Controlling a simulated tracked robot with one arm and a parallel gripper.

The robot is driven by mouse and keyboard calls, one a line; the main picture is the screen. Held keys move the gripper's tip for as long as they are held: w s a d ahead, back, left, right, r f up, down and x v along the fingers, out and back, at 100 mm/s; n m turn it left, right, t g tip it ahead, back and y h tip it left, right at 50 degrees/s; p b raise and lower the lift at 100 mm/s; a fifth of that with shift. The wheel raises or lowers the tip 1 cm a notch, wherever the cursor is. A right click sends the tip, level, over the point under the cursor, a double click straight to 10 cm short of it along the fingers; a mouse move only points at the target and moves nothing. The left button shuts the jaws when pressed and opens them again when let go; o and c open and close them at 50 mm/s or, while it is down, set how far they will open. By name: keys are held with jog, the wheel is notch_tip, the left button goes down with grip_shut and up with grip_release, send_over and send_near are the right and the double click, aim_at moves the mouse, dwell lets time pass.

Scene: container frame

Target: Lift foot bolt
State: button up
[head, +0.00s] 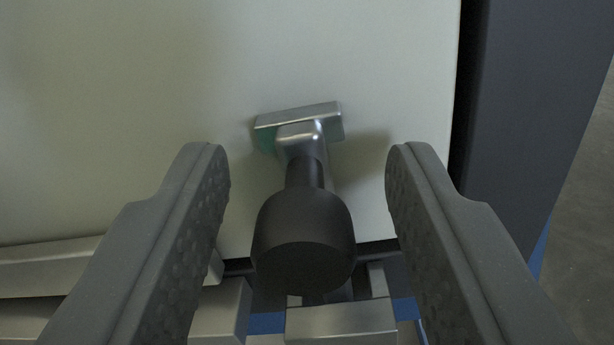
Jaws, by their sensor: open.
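The foot bolt shows in the middle of the head view as a black rounded knob (303,240) on a short neck, joined to a silver metal bracket (299,117) against a pale panel. My gripper (308,165) is open. Its two grey, dimpled fingers stand to the left and right of the knob, with a visible gap on each side. The fingers do not appear to touch the bolt. The knob hides part of the metal parts behind and below it.
The pale panel (130,110) fills the back. A dark upright post (530,110) stands at its right, with grey floor (590,240) beyond. Silver metal bars (341,322) and blue parts lie along the bottom, close below the knob. A silver rail (50,265) runs at the lower left.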

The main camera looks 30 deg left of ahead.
aim_at(290, 46)
grip_shut()
jog(key=shift+r+p, duration=1.15)
jog(key=shift+r, duration=0.4)
grip_release()
jog(key=shift+d+r, duration=0.1)
jog(key=shift+s, duration=0.1)
